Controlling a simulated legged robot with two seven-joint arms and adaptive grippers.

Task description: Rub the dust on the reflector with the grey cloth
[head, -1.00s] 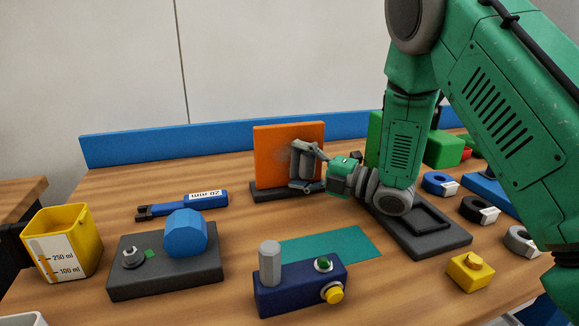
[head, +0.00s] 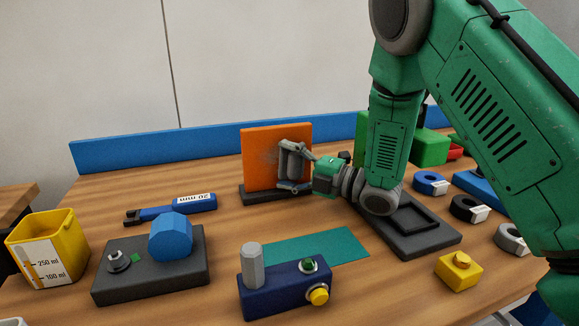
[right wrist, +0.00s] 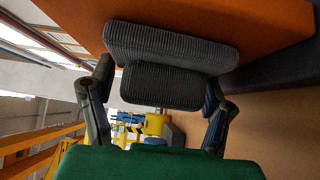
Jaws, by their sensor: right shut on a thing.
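The reflector is an orange upright panel (head: 262,170) in a dark base at the back middle of the table. A faint grey dusty smudge (head: 268,155) shows on its face, left of my right gripper. My right gripper (head: 293,165) is shut on the grey cloth (head: 291,158), at the panel's right half. In the right wrist view the cloth (right wrist: 170,45) is a ribbed grey pad between the two fingers, close against the orange face (right wrist: 210,14). Whether it touches there I cannot tell. The cloth and gripper hide part of the panel. My left gripper is out of view.
A dark tray (head: 415,235) lies right of the panel, below my right arm. Green blocks (head: 430,147) stand behind the arm. A navy box (head: 285,290), teal mat (head: 315,248), blue tool (head: 172,208), grey plate (head: 150,280) and yellow cup (head: 48,250) stand in front and left.

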